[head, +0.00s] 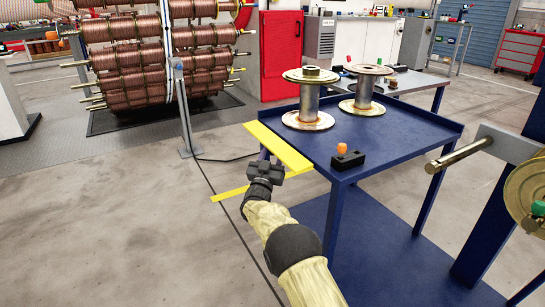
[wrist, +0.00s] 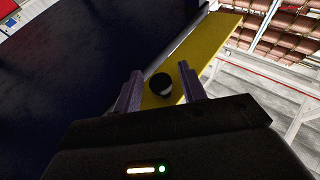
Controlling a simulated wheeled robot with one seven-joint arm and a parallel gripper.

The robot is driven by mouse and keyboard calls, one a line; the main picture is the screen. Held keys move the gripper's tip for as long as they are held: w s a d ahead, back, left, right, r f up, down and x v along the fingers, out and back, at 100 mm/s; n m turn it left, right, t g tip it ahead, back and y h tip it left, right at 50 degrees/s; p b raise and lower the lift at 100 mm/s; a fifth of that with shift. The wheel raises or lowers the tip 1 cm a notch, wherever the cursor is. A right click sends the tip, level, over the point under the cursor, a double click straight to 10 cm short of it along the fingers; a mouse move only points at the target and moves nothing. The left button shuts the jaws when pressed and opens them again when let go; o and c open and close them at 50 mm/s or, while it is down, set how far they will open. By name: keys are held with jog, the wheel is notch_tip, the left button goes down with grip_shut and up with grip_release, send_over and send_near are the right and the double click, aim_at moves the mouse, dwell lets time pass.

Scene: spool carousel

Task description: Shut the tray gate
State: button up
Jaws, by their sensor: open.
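The tray gate (head: 278,147) is a yellow flap along the left edge of the blue tray table (head: 395,130). It looks folded outward, its broad face showing. My gripper (head: 265,160) is just below and in front of the gate's outer edge, partly hiding it. In the wrist view the yellow gate (wrist: 212,48) runs diagonally behind the two fingers of my gripper (wrist: 162,88). The fingers are apart, with a round black knob (wrist: 160,83) showing between them. I cannot tell whether the fingers touch it.
Two metal spools (head: 308,100) and (head: 365,90) stand on the table. A black block (head: 348,160) with an orange knob sits near its front edge. A carousel of copper spools (head: 150,50) stands at the back left. The floor at left is clear.

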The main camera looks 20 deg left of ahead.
jog(key=shift+w+r, duration=0.1)
jog(key=shift+w, duration=0.1)
grip_shut()
